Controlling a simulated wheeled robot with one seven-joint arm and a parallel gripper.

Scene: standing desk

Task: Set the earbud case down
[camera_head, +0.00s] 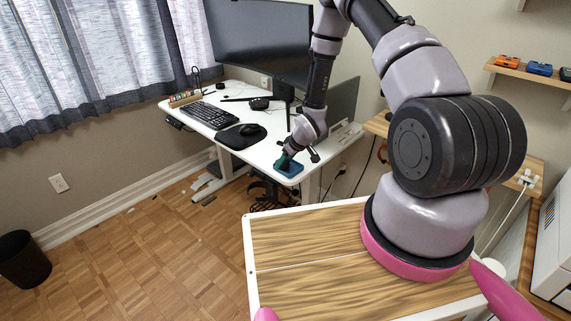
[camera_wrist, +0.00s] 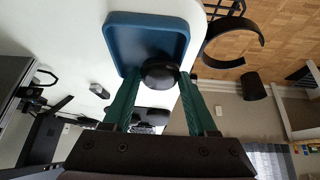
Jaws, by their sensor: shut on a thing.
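The earbud case (camera_wrist: 160,74) is a small dark rounded thing held between the two green fingers of my gripper (camera_wrist: 160,77) in the wrist view. It overlaps the near edge of a blue square tray (camera_wrist: 122,42) there. I cannot tell whether the case touches the tray. In the head view my gripper (camera_head: 287,158) points down at the blue tray (camera_head: 290,171), which lies at the front right corner of the white desk (camera_head: 255,157). The case is too small or hidden to make out in the head view.
A mouse (camera_head: 249,129) on a dark pad and a keyboard (camera_head: 207,116) lie left of the tray. A large monitor (camera_head: 255,40) stands behind. The desk edge runs close beside the tray. A wood-topped surface (camera_head: 310,240) is in the foreground.

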